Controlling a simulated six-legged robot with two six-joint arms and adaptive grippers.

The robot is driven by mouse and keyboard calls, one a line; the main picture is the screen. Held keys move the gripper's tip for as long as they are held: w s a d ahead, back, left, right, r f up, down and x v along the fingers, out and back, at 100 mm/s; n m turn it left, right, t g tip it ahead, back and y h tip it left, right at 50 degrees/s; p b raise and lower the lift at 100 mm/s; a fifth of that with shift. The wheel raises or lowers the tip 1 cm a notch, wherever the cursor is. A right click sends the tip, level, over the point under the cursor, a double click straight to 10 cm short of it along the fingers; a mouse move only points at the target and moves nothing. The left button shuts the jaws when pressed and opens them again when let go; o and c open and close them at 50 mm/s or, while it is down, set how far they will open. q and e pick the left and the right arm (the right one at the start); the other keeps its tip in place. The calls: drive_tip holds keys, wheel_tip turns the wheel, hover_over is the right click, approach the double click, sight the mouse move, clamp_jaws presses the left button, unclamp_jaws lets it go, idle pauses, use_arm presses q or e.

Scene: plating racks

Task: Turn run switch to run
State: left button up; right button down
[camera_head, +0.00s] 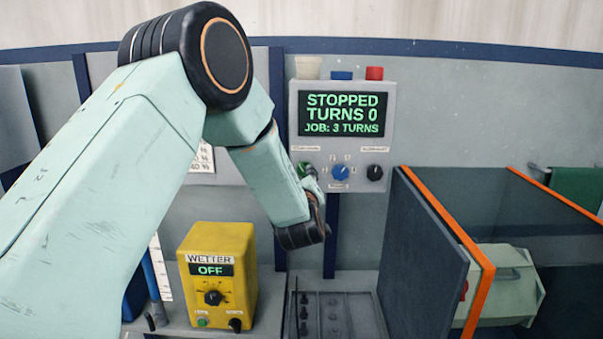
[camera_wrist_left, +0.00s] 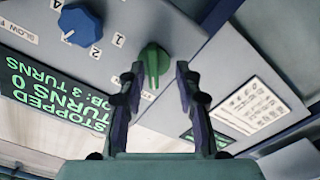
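The control box (camera_head: 392,110) on the back wall has a screen (camera_head: 343,114) reading STOPPED, TURNS 0, JOB: 3 TURNS. The green knob (camera_head: 303,167) at its lower left, which I take for the run switch, is partly hidden by my left gripper (camera_head: 311,180). In the left wrist view the green knob (camera_wrist_left: 153,62) shows clearly. My left gripper (camera_wrist_left: 159,68) is open, its fingertips on either side of the knob, with visible gaps. The knob sits closer to the left finger. My right gripper is not in view.
A blue dial (camera_head: 340,172) and a black knob (camera_head: 374,173) are right of the green knob. A yellow WETTER box (camera_head: 216,277) reading OFF stands below left. A dark orange-edged guard (camera_head: 432,255) stands at lower right.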

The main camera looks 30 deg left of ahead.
use_arm(q)
drive_tip(key=shift+w, duration=0.7)
drive_tip(key=shift+s+d+r, duration=0.1)
drive_tip(key=shift+s+r, duration=0.1)
drive_tip(key=shift+r, duration=0.2)
drive_tip(key=shift+a, duration=0.25)
drive_tip(key=shift+w+a+f, duration=0.1)
drive_tip(key=shift+a+f, duration=0.1)
drive_tip(key=shift+c, duration=0.4)
drive_tip(key=shift+w+f, duration=0.15)
drive_tip(key=shift+w, duration=0.1)
drive_tip(key=shift+c, duration=0.8)
drive_tip(key=shift+w+d, duration=0.15)
drive_tip(key=shift+d, duration=0.05)
drive_tip(key=shift+c, duration=0.8)
drive_tip(key=shift+d, duration=0.25)
drive_tip(key=shift+c, duration=1.4)
drive_tip(key=shift+s+a+r, duration=0.2)
drive_tip(key=shift+a, duration=0.05)
clamp_jaws()
drive_tip(key=shift+w+d, duration=0.1)
